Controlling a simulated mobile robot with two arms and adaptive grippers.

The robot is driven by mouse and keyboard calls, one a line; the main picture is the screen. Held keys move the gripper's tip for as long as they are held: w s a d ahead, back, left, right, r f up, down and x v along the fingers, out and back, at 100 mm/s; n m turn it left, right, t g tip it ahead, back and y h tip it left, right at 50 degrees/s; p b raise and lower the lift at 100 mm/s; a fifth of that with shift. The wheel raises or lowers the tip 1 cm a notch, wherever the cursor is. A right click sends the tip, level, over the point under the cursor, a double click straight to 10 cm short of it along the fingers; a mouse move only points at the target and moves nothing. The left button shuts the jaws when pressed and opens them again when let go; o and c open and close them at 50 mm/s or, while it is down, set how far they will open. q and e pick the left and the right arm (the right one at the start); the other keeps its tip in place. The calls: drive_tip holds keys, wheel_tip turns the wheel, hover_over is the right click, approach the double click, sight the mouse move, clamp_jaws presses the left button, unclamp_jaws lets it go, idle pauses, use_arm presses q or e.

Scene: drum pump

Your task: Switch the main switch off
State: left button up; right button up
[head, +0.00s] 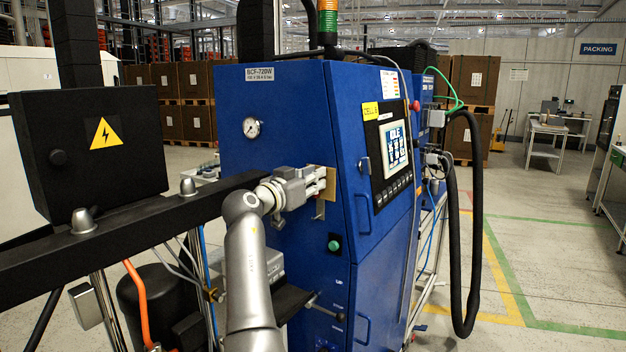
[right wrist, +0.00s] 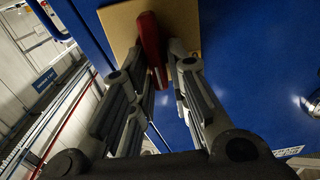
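The main switch has a red handle (right wrist: 150,45) on a tan plate (right wrist: 118,25), which shows in the right wrist view. In the head view the plate (head: 329,196) is on the front of the blue cabinet (head: 290,110), and the handle is hidden behind my right gripper (head: 322,180). In the right wrist view my right gripper (right wrist: 160,62) has its two fingers on either side of the red handle, close against it, and appears shut on it. The handle lies lengthwise between the fingers. My left gripper is not in view.
A black box with a yellow warning sign (head: 106,133) and a dark beam (head: 130,215) stand at the left. A screen panel (head: 394,147) is right of the switch, and a green button (head: 334,245) is below it. A black hose (head: 474,230) hangs at the right.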

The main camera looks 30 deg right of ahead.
clamp_jaws()
drive_tip(key=shift+n, duration=0.3)
drive_tip(key=n+p, duration=0.3)
drive_tip(key=n, duration=0.2)
drive_tip(key=w+f+n+p, duration=0.1)
drive_tip(key=n+p, duration=0.3)
drive_tip(key=n, duration=0.2)
drive_tip(key=n+p, duration=0.3)
drive_tip(key=n, duration=0.3)
drive_tip(key=shift+w+a+f, duration=0.3)
drive_tip(key=shift+w+f, duration=0.05)
drive_tip(key=shift+f+n, duration=0.1)
drive_tip(key=shift+n, duration=0.3)
